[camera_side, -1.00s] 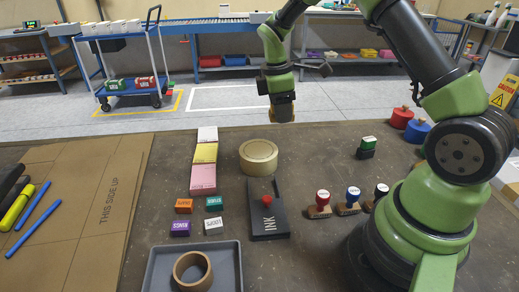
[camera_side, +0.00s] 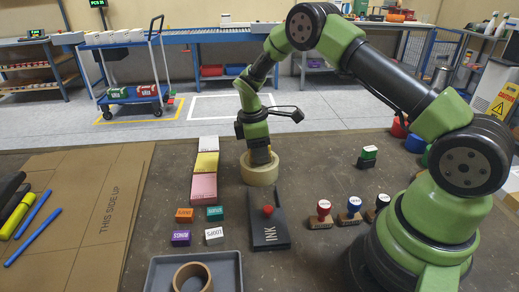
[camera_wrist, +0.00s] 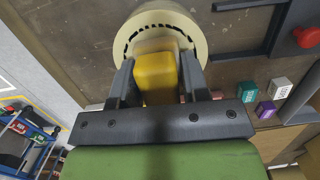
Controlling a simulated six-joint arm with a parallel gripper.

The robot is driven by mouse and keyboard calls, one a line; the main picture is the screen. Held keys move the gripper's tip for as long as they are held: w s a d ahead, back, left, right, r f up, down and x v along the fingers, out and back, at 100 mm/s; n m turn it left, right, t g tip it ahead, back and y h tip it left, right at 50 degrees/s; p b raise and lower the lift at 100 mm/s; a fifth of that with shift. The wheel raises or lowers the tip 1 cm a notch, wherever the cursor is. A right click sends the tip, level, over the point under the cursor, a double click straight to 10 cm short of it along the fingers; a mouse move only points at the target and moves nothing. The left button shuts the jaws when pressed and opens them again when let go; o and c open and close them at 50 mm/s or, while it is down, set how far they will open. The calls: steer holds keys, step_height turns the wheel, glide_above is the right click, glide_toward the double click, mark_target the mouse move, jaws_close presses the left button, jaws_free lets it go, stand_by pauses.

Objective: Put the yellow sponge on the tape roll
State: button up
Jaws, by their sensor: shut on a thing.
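The yellow sponge (camera_wrist: 156,75) is between the two fingers of my gripper (camera_wrist: 157,66) in the wrist view. The tape roll (camera_wrist: 190,22), a beige ring lying flat on the table, is right beyond the sponge there. In the side view my gripper (camera_side: 261,155) points down at the top of the tape roll (camera_side: 259,175). My gripper is shut on the sponge, which is mostly hidden by the fingers in the side view. I cannot tell whether the sponge touches the roll.
Note pads (camera_side: 204,163) stand in a row left of the roll. A black ink box (camera_side: 268,233) with a red knob is in front of it. Small labelled blocks (camera_side: 181,238), stamps (camera_side: 350,216) and a grey tray (camera_side: 226,268) with a brown roll are nearby.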

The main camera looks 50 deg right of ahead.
steer(key=shift+f, duration=0.15)
steer(key=o, duration=0.9)
